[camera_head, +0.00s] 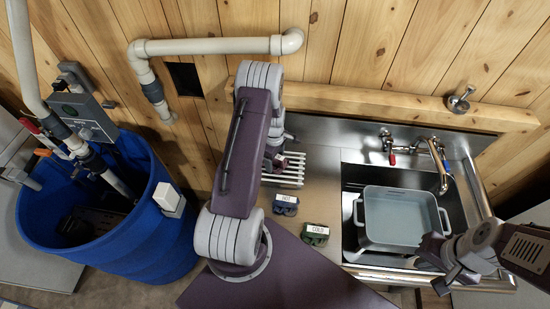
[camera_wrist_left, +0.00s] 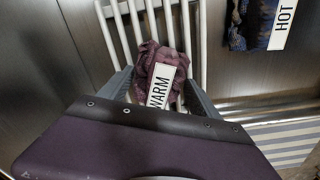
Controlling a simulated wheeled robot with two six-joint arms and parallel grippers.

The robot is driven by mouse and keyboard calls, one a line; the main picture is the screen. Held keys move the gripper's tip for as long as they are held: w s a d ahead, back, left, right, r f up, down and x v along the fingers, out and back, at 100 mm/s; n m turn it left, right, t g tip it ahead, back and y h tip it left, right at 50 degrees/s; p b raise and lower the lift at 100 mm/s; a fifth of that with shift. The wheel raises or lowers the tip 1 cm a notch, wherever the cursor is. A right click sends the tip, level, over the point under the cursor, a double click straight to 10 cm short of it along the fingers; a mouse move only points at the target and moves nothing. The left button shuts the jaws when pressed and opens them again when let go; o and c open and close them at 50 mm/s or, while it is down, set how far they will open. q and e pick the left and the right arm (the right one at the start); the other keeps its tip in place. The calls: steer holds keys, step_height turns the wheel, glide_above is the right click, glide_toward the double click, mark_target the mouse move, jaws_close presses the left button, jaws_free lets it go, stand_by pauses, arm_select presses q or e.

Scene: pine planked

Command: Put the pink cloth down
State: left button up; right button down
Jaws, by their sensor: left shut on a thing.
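The pink cloth (camera_wrist_left: 151,60), a crumpled dusky pink-purple bundle with a white WARM label, shows in the left wrist view. My left gripper (camera_wrist_left: 158,84) is shut on it, with a finger at either side. The cloth is over the white bars of a rack (camera_wrist_left: 124,32); I cannot tell whether it touches them. In the head view the rack (camera_head: 291,172) shows beside my left arm, and the arm hides the cloth. My right gripper (camera_head: 447,280) is at the sink's front right edge; whether it is open is unclear.
A dark blue cloth marked HOT (camera_head: 284,208) and a green cloth marked COLD (camera_head: 313,240) lie on the steel counter. A blue barrel (camera_head: 150,248) stands left.

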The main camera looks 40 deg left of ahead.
arm_select(q)
steer(key=shift+d+f, duration=0.1)
steer(key=o, duration=1.5)
